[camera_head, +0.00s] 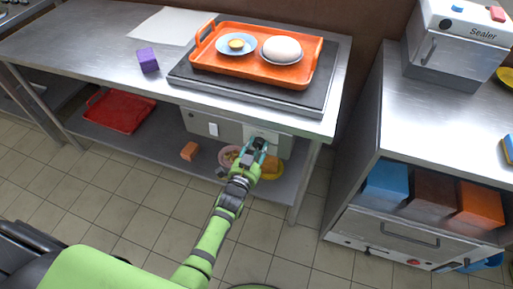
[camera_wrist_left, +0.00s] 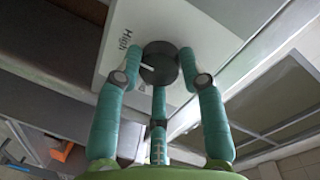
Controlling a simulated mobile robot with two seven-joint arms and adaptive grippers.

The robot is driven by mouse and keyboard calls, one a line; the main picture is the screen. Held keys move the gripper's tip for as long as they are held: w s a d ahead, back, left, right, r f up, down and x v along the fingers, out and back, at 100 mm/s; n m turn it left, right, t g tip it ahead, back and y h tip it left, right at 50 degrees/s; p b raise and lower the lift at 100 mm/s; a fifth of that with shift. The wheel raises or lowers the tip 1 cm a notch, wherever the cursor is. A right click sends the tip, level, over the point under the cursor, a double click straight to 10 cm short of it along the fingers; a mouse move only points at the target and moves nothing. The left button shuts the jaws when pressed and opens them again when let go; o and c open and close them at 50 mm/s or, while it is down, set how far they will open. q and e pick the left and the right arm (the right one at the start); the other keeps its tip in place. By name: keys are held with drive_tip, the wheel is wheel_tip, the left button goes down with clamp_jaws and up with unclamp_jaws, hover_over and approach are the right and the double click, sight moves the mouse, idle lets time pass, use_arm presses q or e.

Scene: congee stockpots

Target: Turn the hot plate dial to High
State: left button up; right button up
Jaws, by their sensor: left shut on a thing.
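The hot plate dial (camera_wrist_left: 160,60) is a dark round knob with a white pointer mark. It sits on a white plate (camera_wrist_left: 197,32) under the counter's front edge; the plate also shows in the head view (camera_head: 262,134). The word "High" is printed on the plate, left of the dial in the left wrist view. My left gripper (camera_wrist_left: 160,76) has its teal fingers closed around the dial. The white mark points left, toward the side with "High". In the head view, my left gripper (camera_head: 257,147) covers most of the dial. My right gripper is not in view.
A white switch (camera_head: 213,130) is left of the dial. The lower shelf (camera_head: 286,190) holds bowls and an orange block (camera_head: 189,151). A cabinet (camera_head: 340,200) stands right.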

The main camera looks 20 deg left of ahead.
use_arm(q)
drive_tip(key=shift+w+r, duration=0.2)
drive_tip(key=shift+r, duration=0.25)
drive_tip(key=o, duration=1.1)
drive_tip(key=shift+o, duration=0.2)
drive_tip(key=shift+s+f, duration=0.1)
drive_tip(key=shift+f, duration=0.1)
drive_tip(key=shift+s+f, duration=0.1)
drive_tip(key=shift+s, duration=0.45)
drive_tip(key=s+r, duration=0.1)
drive_tip(key=s, duration=0.9)
drive_tip(key=shift+s+a+r, duration=0.15)
drive_tip(key=shift+s+r, duration=0.1)
drive_tip(key=shift+s, duration=0.15)
